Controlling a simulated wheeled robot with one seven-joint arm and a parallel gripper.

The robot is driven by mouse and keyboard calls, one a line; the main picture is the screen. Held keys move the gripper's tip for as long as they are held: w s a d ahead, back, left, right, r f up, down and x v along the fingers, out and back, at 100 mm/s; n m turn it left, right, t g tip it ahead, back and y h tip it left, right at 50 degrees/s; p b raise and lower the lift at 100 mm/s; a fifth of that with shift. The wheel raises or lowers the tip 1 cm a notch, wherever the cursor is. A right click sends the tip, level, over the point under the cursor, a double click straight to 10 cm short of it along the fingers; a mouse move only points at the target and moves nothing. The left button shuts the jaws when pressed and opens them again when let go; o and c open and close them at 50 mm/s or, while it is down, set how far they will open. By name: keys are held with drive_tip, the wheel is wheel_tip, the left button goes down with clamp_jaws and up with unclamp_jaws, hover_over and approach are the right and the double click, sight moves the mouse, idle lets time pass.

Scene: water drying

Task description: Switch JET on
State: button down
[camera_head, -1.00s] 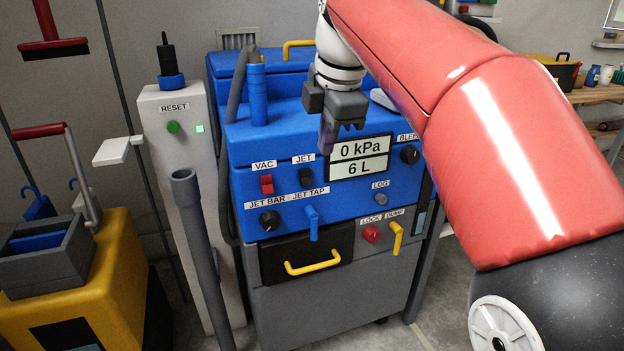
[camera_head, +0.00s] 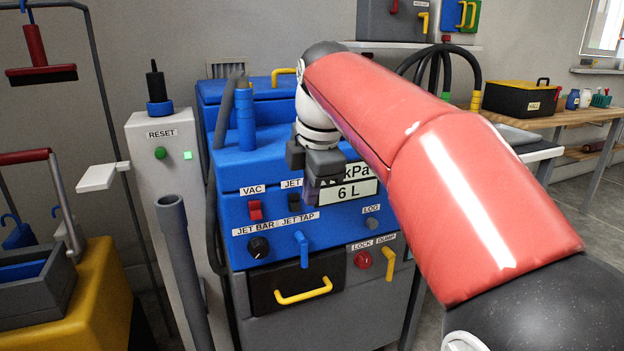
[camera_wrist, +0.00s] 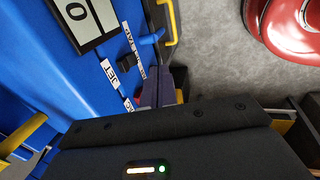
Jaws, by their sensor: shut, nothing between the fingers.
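The small black JET switch (camera_head: 294,201) sits on the blue panel (camera_head: 236,180) of the machine, under its JET label (camera_head: 292,183), which is partly hidden. In the wrist view the black switch (camera_wrist: 126,62) stands beside the JET label (camera_wrist: 110,73). My gripper (camera_head: 317,188) is shut and empty, in front of the panel just right of the JET switch. In the wrist view its dark fingers (camera_wrist: 162,76) are together, a little apart from the switch in the picture. Whether the fingers touch the panel, and which way the switch is set, I cannot tell.
The red VAC switch (camera_head: 255,210) is left of JET. The display (camera_head: 350,192) is partly covered by my gripper. Below are a black knob (camera_head: 259,247), the blue jet tap (camera_head: 302,247) and a yellow drawer handle (camera_head: 303,291). A grey pipe (camera_head: 180,260) stands front left.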

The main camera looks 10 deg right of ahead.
sight(297, 205)
drive_tip(key=w+a+f, duration=0.1)
drive_tip(key=w+f, duration=0.3)
drive_tip(key=w, duration=0.1)
drive_tip(key=shift+f, duration=0.35)
drive_tip(key=f+t+b, duration=0.1)
drive_tip(key=b, duration=0.2)
drive_tip(key=shift+w+f+b, duration=0.15)
drive_tip(key=shift+f+b, duration=0.05)
drive_tip(key=shift+b, duration=0.1)
drive_tip(key=shift+w+a+r+p, duration=0.1)
drive_tip(key=shift+w+r+p, duration=0.05)
drive_tip(key=shift+r+p, duration=1.3)
